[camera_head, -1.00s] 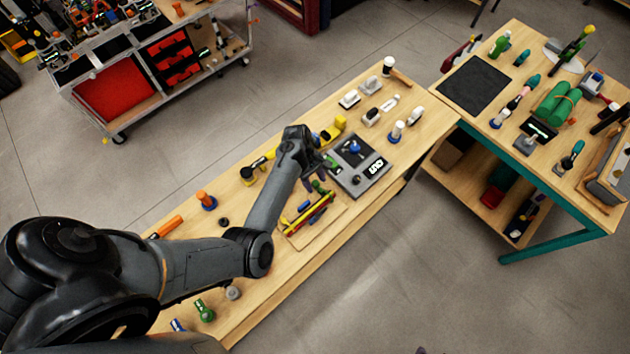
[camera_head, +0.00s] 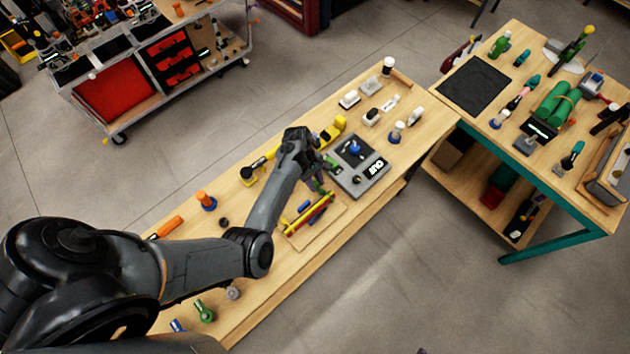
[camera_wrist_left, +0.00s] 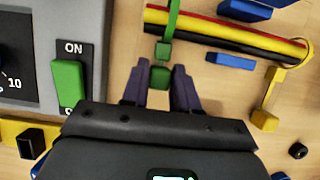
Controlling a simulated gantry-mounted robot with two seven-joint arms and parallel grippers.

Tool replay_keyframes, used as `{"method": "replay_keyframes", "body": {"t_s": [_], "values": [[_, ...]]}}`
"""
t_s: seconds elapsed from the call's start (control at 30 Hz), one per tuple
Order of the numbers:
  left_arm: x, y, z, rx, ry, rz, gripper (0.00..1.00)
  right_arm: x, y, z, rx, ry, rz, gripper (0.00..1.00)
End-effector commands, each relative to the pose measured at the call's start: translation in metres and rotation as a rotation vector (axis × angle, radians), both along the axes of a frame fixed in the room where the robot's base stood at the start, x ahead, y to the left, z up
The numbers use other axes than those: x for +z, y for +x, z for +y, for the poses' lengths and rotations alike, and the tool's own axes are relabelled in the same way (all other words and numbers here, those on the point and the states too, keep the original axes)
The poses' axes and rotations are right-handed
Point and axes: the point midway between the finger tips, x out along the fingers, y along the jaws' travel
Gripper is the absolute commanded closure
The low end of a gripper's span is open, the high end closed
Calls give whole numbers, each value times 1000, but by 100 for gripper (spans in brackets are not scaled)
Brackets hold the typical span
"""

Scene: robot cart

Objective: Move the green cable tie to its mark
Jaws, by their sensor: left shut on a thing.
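The green cable tie (camera_wrist_left: 163,48) is a thin strap with a blocky head, at the top centre of the left wrist view. My left gripper (camera_wrist_left: 160,82) is shut on its head, one dark finger on each side. The strap runs away from the fingers across the red, yellow and black cable bundle (camera_wrist_left: 232,32); I cannot tell whether it touches it. In the head view my left gripper (camera_head: 314,182) is over the table beside the bundle (camera_head: 309,214), and its fingers hide part of the tie. I cannot make out the mark. My right gripper is not in view.
A grey control box (camera_head: 357,178) with a green switch (camera_wrist_left: 68,84) stands close beside the gripper. Blue ties (camera_wrist_left: 231,61) and a yellow tie (camera_wrist_left: 267,101) lie around the bundle. Yellow tools (camera_head: 334,128) lie behind. Bare tabletop (camera_head: 290,278) shows in front.

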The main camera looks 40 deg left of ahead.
Motion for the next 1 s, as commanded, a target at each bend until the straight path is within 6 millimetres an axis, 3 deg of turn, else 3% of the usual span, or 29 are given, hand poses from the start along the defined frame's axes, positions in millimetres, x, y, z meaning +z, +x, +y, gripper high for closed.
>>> {"method": "replay_keyframes", "body": {"t_s": [0.23, 0.53, 0.57, 0.67, 1.0], "values": [[0, 3, 33, 2, 2, 2, 100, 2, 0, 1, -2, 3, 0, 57], [0, 3, 37, 1, 1, 0, 100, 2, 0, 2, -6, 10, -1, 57], [0, 3, 37, 1, 1, 0, 67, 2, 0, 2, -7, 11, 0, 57], [0, 3, 37, 1, 1, 0, 51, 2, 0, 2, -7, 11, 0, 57], [1, 3, 37, 1, 1, 0, 49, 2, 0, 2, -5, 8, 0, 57]]}}
